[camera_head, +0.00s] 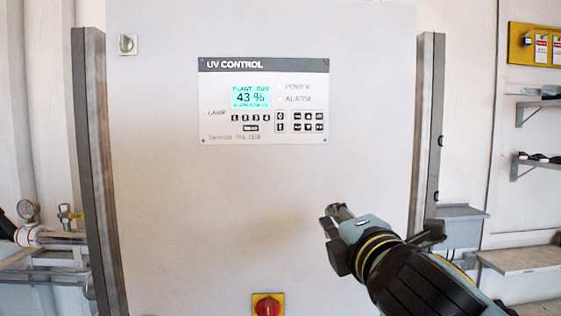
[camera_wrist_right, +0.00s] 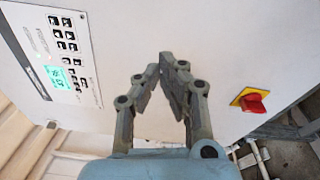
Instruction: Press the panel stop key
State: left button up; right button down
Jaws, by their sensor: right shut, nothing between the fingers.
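The UV CONTROL panel (camera_head: 264,135) is on the upper front of a pale cabinet. Its lit display (camera_head: 250,97) reads 43 %. Small dark keys sit below the display and to its right. A key at the left of the right-hand group (camera_head: 281,116) has a round mark, too small to read surely. My right gripper (camera_head: 338,211) is shut and empty, below and right of the panel and apart from the keys. In the right wrist view my right gripper (camera_wrist_right: 160,68) shows its fingertips close together, with the panel (camera_wrist_right: 33,62) at the upper left.
A red knob on a yellow plate (camera_head: 267,306) is low on the cabinet (camera_head: 200,220). A small rotary switch (camera_head: 127,44) is at its upper left. Grey posts (camera_head: 428,130) flank the cabinet. Pipes with a gauge (camera_head: 28,211) stand left; shelves (camera_head: 540,160) hang right.

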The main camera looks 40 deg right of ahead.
aim_at(280, 116)
jog(key=a+r+n+t+y, duration=0.3)
jog(key=a+r+n+t, duration=0.1)
jog(key=r+n, duration=0.4)
jog(key=w+a+r+n+t+y, duration=0.1)
jog(key=a+r+n+t+y, duration=0.3)
jog(key=r+n, duration=0.4)
jog(key=n, duration=0.4)
jog(key=shift+w+r+t+y, duration=0.2)
jog(key=shift+r+t+y, duration=0.1)
jog(key=shift+r+t, duration=0.1)
jog(key=shift+w, duration=0.1)
jog(key=shift+w+d+b, duration=0.25)
jog(key=shift+w+d, duration=0.55)
jog(key=shift+w, duration=0.45)
jog(key=shift+w+d+b, duration=0.25)
jog(key=shift+w+d, duration=0.5)
jog(key=shift+w, duration=0.45)
jog(key=shift+w+d+b, duration=0.25)
jog(key=shift+w+d, duration=0.55)
jog(key=shift+w, duration=0.45)
jog(key=shift+w+d, duration=0.2)
jog(key=shift+w, duration=0.15)
